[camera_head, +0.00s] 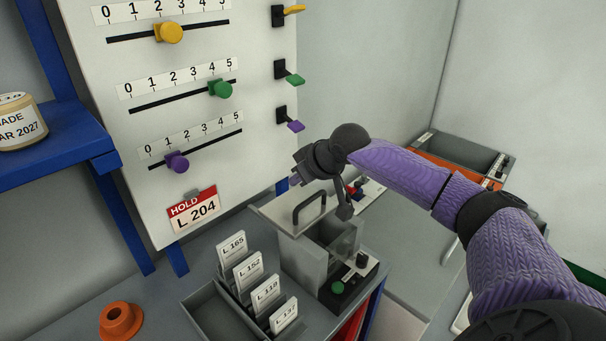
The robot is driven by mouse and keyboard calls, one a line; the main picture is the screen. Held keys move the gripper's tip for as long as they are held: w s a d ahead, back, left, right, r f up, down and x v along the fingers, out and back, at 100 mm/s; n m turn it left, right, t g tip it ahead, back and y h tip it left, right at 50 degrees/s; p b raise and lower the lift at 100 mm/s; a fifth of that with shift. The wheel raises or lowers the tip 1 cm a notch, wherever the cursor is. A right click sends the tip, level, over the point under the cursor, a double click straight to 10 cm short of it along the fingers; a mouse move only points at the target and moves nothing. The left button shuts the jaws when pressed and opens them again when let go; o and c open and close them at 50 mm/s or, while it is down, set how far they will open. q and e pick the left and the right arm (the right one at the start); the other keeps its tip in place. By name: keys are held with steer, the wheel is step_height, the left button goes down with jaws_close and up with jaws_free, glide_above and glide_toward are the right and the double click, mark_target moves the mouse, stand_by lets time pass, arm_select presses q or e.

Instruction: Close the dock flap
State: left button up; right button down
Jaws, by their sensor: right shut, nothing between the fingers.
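The dock (300,262) is a grey box on the bench below the board, with a black control box carrying a green button (337,288) at its front. A light grey flap (272,211) with a black loop handle (309,208) is at its top. The flap looks raised, and the dock's inside shows at its right. My right gripper (343,208) is shut and empty, just above and right of the handle. I cannot tell whether it touches the flap. My left gripper is not in view.
A white board (190,115) with sliders and coloured levers stands behind. A rack of labelled cards (247,272) is left of the dock. An orange ring (120,320) lies on the bench. A blue shelf (60,145) holds a tape roll (20,125). A grey-orange unit (460,152) is at right.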

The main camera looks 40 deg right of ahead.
mark_target(303, 215)
steer(key=x, duration=0.4)
steer(key=shift+f+b, duration=0.1)
steer(key=shift+b, duration=0.3)
steer(key=s, duration=0.3)
steer(key=shift+s+d+f+p, duration=0.2)
steer(key=shift+d+f+p, duration=0.05)
steer(key=shift+f+p, duration=0.05)
steer(key=shift+s+f, duration=0.1)
steer(key=shift+s, duration=0.1)
